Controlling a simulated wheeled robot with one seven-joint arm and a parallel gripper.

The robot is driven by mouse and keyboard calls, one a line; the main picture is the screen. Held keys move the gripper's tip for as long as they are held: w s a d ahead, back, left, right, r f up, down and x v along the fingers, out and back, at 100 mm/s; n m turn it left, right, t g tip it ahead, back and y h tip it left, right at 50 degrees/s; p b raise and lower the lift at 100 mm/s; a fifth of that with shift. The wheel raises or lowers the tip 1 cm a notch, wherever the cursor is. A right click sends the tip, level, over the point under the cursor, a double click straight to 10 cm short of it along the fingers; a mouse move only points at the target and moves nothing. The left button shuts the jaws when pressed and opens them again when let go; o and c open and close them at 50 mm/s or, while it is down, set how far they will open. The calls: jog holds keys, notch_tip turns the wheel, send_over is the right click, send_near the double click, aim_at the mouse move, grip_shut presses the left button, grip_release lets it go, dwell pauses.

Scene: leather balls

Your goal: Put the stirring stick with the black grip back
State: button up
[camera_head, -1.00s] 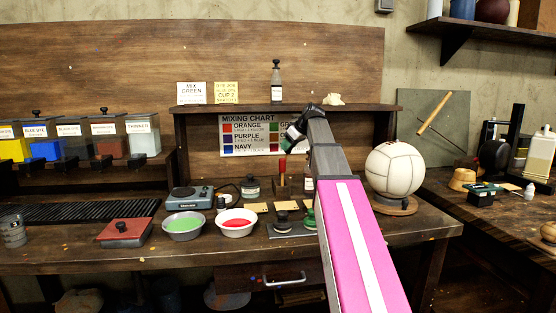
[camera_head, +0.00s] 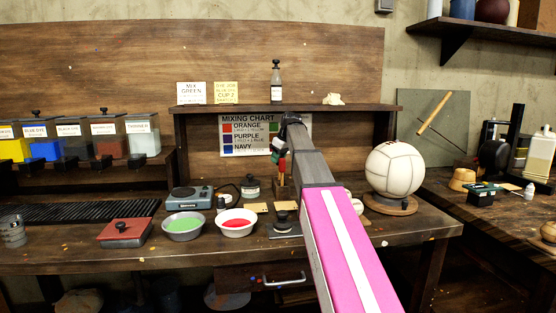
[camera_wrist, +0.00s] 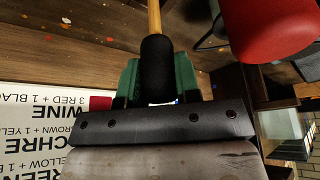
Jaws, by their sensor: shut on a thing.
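My gripper (camera_head: 279,154) is in front of the mixing chart, above the wooden stick holder (camera_head: 280,189) on the bench. In the wrist view its green fingers (camera_wrist: 157,80) are shut on the black grip (camera_wrist: 156,62) of the stirring stick. The stick's pale wooden shaft (camera_wrist: 154,14) runs out of the top of that view; its far end is hidden. A red grip (camera_wrist: 272,32) is close by on the right in the wrist view. I cannot tell whether the shaft is inside the holder.
A white bowl of red paint (camera_head: 237,223), a bowl of green paint (camera_head: 183,227) and a scale (camera_head: 190,198) stand left of the holder. A white ball (camera_head: 394,170) rests on a stand at right. The shelf (camera_head: 235,107) is just above my gripper.

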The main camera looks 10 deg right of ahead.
jog(key=shift+f, duration=0.25)
jog(key=o, duration=0.9)
jog(key=v, duration=1.2)
